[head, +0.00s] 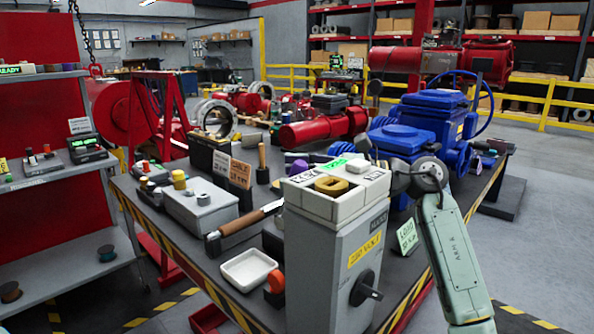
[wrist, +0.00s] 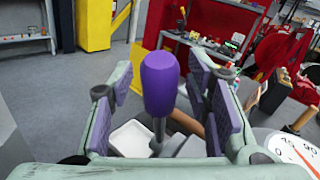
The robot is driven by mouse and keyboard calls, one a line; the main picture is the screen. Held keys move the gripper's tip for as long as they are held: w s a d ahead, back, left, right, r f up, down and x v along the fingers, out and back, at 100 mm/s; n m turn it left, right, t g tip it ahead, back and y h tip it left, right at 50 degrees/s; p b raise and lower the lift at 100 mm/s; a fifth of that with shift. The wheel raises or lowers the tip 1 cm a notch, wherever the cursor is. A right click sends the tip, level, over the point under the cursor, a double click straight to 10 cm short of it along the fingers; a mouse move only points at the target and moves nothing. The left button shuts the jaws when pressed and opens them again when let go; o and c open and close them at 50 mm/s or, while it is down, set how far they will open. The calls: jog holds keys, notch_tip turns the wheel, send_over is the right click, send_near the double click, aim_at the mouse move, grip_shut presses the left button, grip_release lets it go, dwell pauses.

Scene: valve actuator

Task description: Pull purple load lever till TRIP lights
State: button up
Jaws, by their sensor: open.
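The purple load lever handle (wrist: 160,84) stands upright in the wrist view on a thin metal stem. My gripper (wrist: 165,90) is open, with one finger on each side of the handle; both appear apart from it. In the head view my gripper is mostly hidden behind the grey cabinet (head: 333,262), and a small purple patch (head: 297,168) shows at its back left; I cannot tell whether it is the lever or a finger pad. I cannot make out a lit TRIP lamp.
The crowded workbench holds a white tray (head: 248,270), a brown-handled tool (head: 240,222), a grey box (head: 200,205) and a blue valve actuator (head: 425,125). A dial gauge (wrist: 290,150) is close at lower right in the wrist view. The floor at right is clear.

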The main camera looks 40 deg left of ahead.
jog(key=shift+c, duration=0.3)
grip_shut()
dwell(0.3)
dwell(0.3)
